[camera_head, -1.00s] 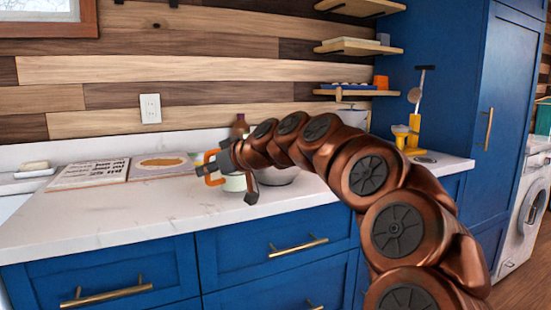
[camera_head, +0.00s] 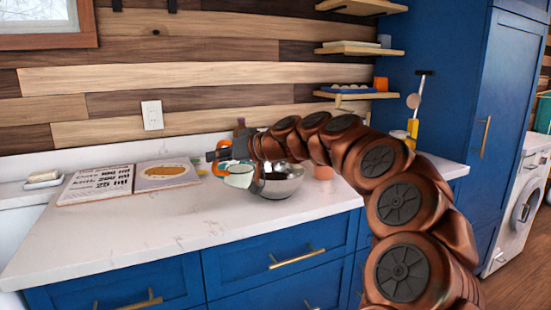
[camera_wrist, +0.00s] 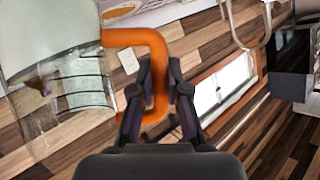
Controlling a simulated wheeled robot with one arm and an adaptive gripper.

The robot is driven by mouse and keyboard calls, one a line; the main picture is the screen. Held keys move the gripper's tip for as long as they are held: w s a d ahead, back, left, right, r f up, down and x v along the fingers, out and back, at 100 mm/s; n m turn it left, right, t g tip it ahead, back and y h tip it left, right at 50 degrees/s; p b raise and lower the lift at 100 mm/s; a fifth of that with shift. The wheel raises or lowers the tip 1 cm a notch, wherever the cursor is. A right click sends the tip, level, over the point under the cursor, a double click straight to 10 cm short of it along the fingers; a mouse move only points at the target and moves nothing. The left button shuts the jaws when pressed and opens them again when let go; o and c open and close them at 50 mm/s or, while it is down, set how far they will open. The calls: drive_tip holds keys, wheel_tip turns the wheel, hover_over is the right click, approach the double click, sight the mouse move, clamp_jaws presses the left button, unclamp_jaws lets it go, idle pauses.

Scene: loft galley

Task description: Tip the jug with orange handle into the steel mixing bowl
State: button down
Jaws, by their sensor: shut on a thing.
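The jug (camera_head: 238,177) is pale and partly see-through. It hangs tilted just left of the steel mixing bowl (camera_head: 285,188), its near end close to the bowl's left rim. My gripper (camera_head: 216,155) is shut on the jug's orange handle (camera_wrist: 150,48), above and behind the jug. In the wrist view, the jug's body (camera_wrist: 62,85) fills the left side and my gripper's fingers (camera_wrist: 160,95) close around the handle. The bowl stands upright on the counter, partly hidden by my arm. I cannot tell whether anything is leaving the jug.
An open cookbook (camera_head: 130,183) lies on the white counter (camera_head: 150,230) to the left, with a small dish (camera_head: 43,179) beyond it. An orange cup (camera_head: 323,172) stands right of the bowl. Shelves (camera_head: 345,93) hang behind my arm. The counter's front left is clear.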

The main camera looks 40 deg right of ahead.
sight(223, 141)
drive_tip(key=r+p, duration=0.1)
drive_tip(key=d+r+p, duration=0.1)
drive_tip(key=r+m+p, duration=0.1)
drive_tip(key=p, duration=0.1)
drive_tip(key=shift+d+r+y, duration=0.2)
drive_tip(key=shift+d+y, duration=0.05)
drive_tip(key=shift+y, duration=0.15)
drive_tip(key=d+p, duration=0.1)
drive_tip(key=p, duration=0.1)
drive_tip(key=d+r+m+p, duration=0.1)
drive_tip(key=p, duration=0.1)
drive_tip(key=shift+w+d+t+y, duration=0.1)
drive_tip(key=shift+t+y, duration=0.2)
drive_tip(key=shift+t, duration=0.1)
drive_tip(key=d+m+p, duration=0.1)
drive_tip(key=p, duration=0.2)
drive_tip(key=shift+f+m+y, duration=0.15)
drive_tip(key=shift+m+y, duration=0.15)
drive_tip(key=shift+y, duration=0.1)
drive_tip(key=shift+d+p, duration=0.15)
drive_tip(key=shift+p, duration=0.45)
drive_tip(key=shift+d+m+t+p, duration=0.25)
drive_tip(key=shift+m+p, duration=0.25)
drive_tip(key=shift+p, duration=0.3)
drive_tip(key=shift+d+r+y+p, duration=0.2)
drive_tip(key=shift+y+p, duration=0.1)
drive_tip(key=shift+p, duration=0.45)
drive_tip(key=d+r+m+p, duration=0.1)
drive_tip(key=p, duration=0.2)
drive_tip(key=shift+t, duration=0.35)
